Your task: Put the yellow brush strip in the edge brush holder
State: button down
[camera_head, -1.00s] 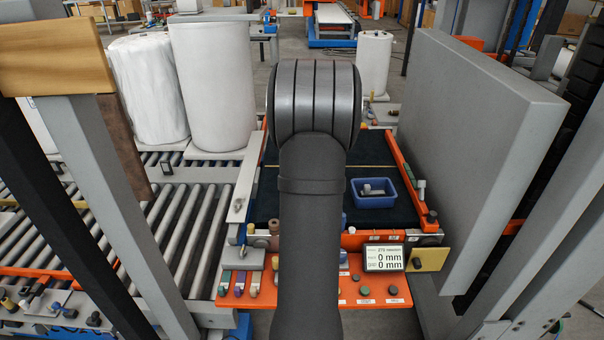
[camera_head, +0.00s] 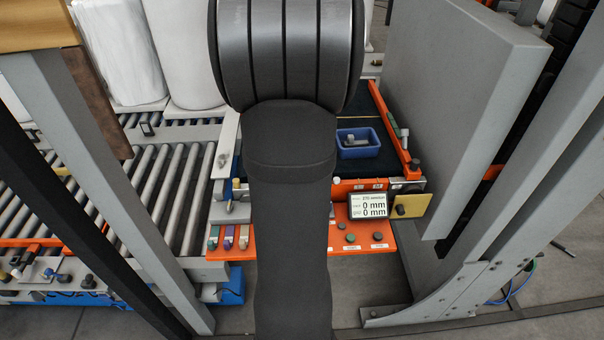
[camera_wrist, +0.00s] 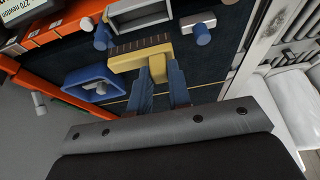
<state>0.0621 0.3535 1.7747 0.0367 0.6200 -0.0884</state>
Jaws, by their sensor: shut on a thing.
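In the wrist view the yellow brush strip (camera_wrist: 126,63) has a yellow body with a dark brown row along its far side. My gripper (camera_wrist: 160,68) has its blue fingers closed on the strip's yellow part, and the strip is held over the dark work surface. A grey open-topped holder (camera_wrist: 143,19) lies just beyond the strip; I cannot tell for certain that it is the edge brush holder. In the head view my own arm hides the gripper, the strip and this holder.
A blue bin (camera_head: 345,151) with a grey part inside sits on the dark surface; it also shows in the wrist view (camera_wrist: 70,84). A display (camera_head: 368,205) reads 0 mm on an orange panel (camera_head: 345,240).

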notch_tip(320, 180, down, 8)
jog(key=shift+f, duration=0.15)
dwell(0.3)
jog(key=c, duration=1.3)
grip_release()
jog(key=shift+f, duration=0.15)
jog(key=shift+c, duration=0.2)
jog(key=v, duration=1.2)
jog(key=shift+r, duration=0.25)
jog(key=shift+f, duration=0.1)
